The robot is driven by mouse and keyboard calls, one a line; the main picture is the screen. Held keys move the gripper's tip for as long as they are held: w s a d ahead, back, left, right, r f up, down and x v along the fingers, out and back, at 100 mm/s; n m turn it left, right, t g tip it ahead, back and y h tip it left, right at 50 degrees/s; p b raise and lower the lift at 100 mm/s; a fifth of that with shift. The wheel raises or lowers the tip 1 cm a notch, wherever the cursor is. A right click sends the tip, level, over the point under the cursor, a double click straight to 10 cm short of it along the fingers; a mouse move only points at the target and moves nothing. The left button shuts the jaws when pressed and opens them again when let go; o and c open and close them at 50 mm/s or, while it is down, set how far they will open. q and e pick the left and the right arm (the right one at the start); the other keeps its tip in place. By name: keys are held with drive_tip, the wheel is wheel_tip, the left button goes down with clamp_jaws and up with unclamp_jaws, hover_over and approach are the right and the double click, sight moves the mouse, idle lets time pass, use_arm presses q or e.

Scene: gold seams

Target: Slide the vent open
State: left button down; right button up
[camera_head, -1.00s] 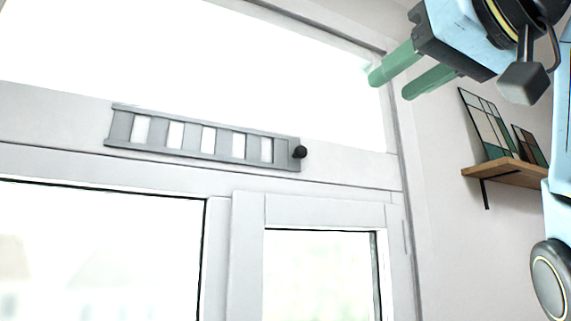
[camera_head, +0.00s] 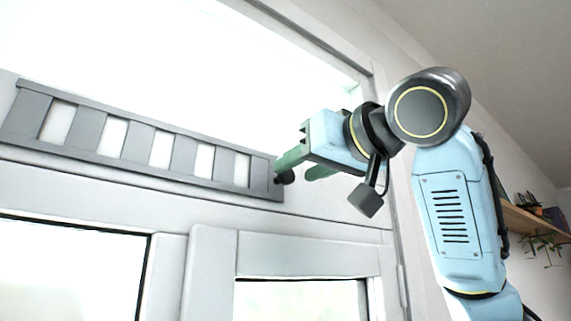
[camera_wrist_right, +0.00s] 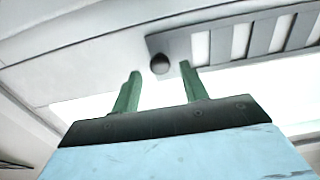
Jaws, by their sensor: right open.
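The grey slatted vent (camera_head: 88,130) is set in the white frame above the window, with pale gaps showing between its slats. Its round black knob (camera_head: 286,177) is at the right end. My right gripper (camera_head: 300,168) is at that end, its green fingers open and beside the knob, partly hiding it. I cannot tell whether a finger touches the knob. My left gripper is not in view.
A window sash (camera_head: 310,255) lies below the vent, and a bright pane (camera_head: 200,60) above it. At the right, a wooden shelf (camera_head: 520,220) with a plant is partly behind my right arm.

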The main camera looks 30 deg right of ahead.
sight(291, 173)
drive_tip(key=w+p, duration=0.1)
drive_tip(key=w, duration=0.2)
drive_tip(key=shift+w+a+r, duration=0.1)
drive_tip(key=shift+w+a, duration=0.05)
drive_tip(key=shift+w, duration=0.55)
drive_tip(key=shift+s, duration=0.1)
clamp_jaws()
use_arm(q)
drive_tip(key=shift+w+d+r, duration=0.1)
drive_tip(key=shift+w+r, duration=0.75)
